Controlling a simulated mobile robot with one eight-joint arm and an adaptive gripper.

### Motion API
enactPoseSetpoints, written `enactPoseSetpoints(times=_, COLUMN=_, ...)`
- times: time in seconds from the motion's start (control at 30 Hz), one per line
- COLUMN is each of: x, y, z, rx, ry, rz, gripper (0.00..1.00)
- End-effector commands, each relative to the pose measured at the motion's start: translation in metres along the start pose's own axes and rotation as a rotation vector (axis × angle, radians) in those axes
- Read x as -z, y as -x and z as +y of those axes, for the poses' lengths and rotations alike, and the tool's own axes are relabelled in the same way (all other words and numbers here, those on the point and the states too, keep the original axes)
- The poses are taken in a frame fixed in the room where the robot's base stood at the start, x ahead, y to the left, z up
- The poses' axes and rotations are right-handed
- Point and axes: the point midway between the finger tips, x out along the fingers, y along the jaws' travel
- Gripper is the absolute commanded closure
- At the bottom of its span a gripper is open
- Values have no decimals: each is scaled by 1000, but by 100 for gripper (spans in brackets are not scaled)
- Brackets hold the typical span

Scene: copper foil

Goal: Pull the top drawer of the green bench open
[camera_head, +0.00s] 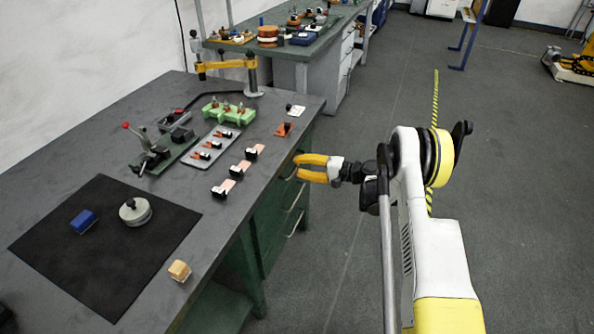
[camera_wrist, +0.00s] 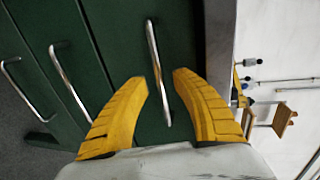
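The green bench (camera_head: 245,250) stands at the left with its drawer front facing my arm. In the wrist view, the top drawer (camera_wrist: 120,30) is the dark green panel closest to the grey worktop edge (camera_wrist: 221,50). Its front looks flush with the others. Its silver bar handle (camera_wrist: 153,55) runs between my two yellow fingertips. My gripper (camera_wrist: 160,77) is open, with a finger on each side of the handle and gaps showing. In the head view, my gripper (camera_head: 298,167) is at the drawer front, just below the worktop edge.
Lower drawer handles (camera_head: 295,222) stick out below. The worktop (camera_head: 90,140) carries a black mat (camera_head: 60,250), a green block (camera_head: 228,113), a grey tray (camera_head: 205,155) and small parts. A second bench (camera_head: 300,48) stands behind. The floor to the right (camera_head: 520,180) is clear.

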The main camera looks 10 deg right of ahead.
Motion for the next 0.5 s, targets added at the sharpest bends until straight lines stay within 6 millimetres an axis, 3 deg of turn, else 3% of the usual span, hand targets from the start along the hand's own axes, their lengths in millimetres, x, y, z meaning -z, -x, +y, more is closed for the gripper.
enactPoseSetpoints(times=0.13, x=0, y=-10, z=0, rx=0, ry=0, rz=-1, gripper=68)
enactPoseSetpoints(times=0.4, x=0, y=-12, z=-1, rx=0, ry=0, rz=0, gripper=68)
enactPoseSetpoints(times=0.43, x=0, y=-12, z=-1, rx=0, ry=0, rz=0, gripper=72)
enactPoseSetpoints(times=0.5, x=0, y=-12, z=-1, rx=0, ry=0, rz=0, gripper=93)
